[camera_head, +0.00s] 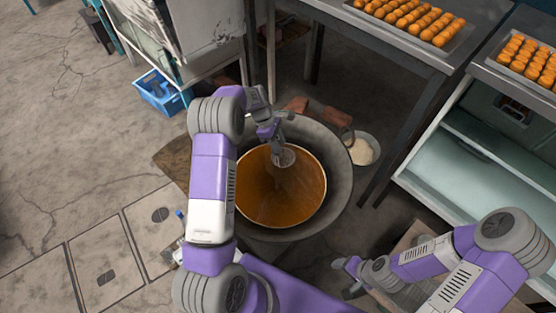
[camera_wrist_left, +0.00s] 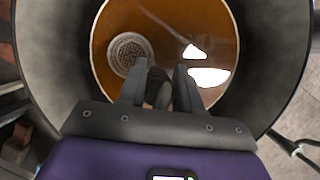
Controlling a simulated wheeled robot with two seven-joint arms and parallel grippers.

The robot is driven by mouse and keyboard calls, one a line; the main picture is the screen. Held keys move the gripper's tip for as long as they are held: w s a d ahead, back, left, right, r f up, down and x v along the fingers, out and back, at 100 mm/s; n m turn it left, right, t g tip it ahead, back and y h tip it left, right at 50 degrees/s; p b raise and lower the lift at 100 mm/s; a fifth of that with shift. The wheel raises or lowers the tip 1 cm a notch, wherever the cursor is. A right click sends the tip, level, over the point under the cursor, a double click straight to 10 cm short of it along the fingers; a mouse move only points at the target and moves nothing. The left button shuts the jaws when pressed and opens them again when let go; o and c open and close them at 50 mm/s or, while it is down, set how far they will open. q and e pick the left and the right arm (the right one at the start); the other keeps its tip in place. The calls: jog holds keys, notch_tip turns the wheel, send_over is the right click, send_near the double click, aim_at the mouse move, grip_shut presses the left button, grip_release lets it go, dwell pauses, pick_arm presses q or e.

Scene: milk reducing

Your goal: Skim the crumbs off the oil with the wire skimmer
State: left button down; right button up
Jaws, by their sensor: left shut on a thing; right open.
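A large dark wok (camera_head: 335,157) holds brown oil (camera_head: 265,195); the oil (camera_wrist_left: 190,25) also fills the middle of the left wrist view. My left gripper (camera_head: 275,138) is over the far part of the wok. In the left wrist view its two fingers (camera_wrist_left: 160,85) are shut on the dark handle of the wire skimmer. The round mesh head of the skimmer (camera_wrist_left: 130,53) lies at the oil, toward the wok's wall; the skimmer head (camera_head: 284,158) shows small in the head view. I cannot make out crumbs. My right gripper (camera_head: 345,275) is open and empty, right of the wok.
A pale bowl (camera_head: 362,150) stands right behind the wok, near bricks (camera_head: 335,117). Trays of round orange-brown food (camera_head: 410,20) sit on a metal table at the back right. A blue crate (camera_head: 158,92) is at the back left.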

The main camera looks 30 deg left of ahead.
pick_arm(q)
jog(key=s+d, duration=0.2)
jog(key=s, duration=0.7)
notch_tip(320, 180, down, 7)
jog(key=b, duration=0.6)
jog(key=shift+s+d, duration=1.65)
jog(key=shift+d, duration=1.7)
notch_tip(320, 180, up, 7)
jog(key=p, duration=0.6)
jog(key=shift+n, duration=0.3)
jog(key=shift+r, duration=0.1)
